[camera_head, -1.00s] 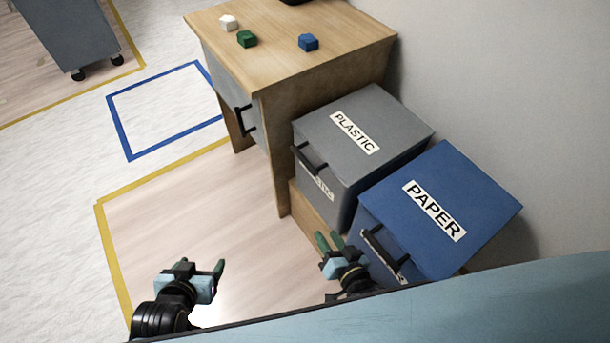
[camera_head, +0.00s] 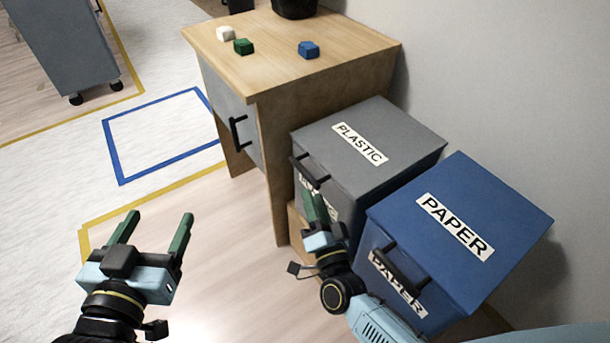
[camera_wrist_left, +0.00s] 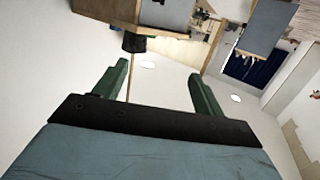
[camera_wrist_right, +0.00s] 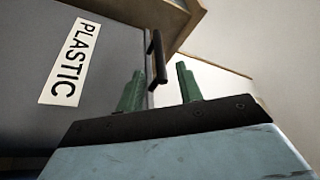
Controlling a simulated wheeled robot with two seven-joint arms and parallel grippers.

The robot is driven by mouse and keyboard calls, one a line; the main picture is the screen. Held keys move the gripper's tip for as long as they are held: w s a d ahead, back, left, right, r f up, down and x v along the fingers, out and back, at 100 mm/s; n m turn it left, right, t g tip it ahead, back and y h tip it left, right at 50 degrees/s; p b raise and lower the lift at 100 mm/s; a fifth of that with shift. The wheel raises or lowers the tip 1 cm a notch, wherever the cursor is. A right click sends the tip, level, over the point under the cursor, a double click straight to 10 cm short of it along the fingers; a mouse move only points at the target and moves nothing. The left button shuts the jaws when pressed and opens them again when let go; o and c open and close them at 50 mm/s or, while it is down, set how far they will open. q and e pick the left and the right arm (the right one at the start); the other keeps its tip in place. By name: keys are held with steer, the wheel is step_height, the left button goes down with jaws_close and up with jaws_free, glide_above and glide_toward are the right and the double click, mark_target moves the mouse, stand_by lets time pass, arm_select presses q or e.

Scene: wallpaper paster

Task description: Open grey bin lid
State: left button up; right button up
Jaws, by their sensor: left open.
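The grey bin (camera_head: 340,190) has a grey lid (camera_head: 395,125) labelled PLASTIC, which lies shut. Its black handle (camera_head: 308,172) is at the lid's front edge. My right gripper (camera_head: 316,200) is just below and in front of this handle, with its green fingers pointing up at it. In the right wrist view the fingers (camera_wrist_right: 160,88) are apart, and the handle (camera_wrist_right: 158,58) appears just ahead of the gap; I cannot tell whether they touch. My left gripper (camera_head: 153,228) is open and empty over the floor, well left of the bin.
A blue PAPER bin (camera_head: 450,230) stands close on the right, beside my right arm. A wooden desk (camera_head: 290,75) stands behind left, carrying a white block (camera_head: 225,33), a green block (camera_head: 243,46) and a blue block (camera_head: 308,49).

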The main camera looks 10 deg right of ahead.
mark_target(305, 171)
steer(key=b+x, duration=0.1)
steer(key=x, duration=0.6)
steer(key=shift+f+b, duration=0.15)
steer(key=shift+b, duration=0.2)
arm_select(q)
step_height(305, 171, up, 8)
steer(key=d+t+h, duration=0.1)
steer(key=t+h, duration=0.1)
steer(key=t, duration=0.4)
steer(key=shift+s+d+r, duration=0.15)
steer(key=shift+s+r, duration=0.05)
steer(key=shift+s, duration=0.25)
arm_select(e)
steer(key=shift+w, duration=0.4)
steer(key=shift+c, duration=0.5)
jaws_close()
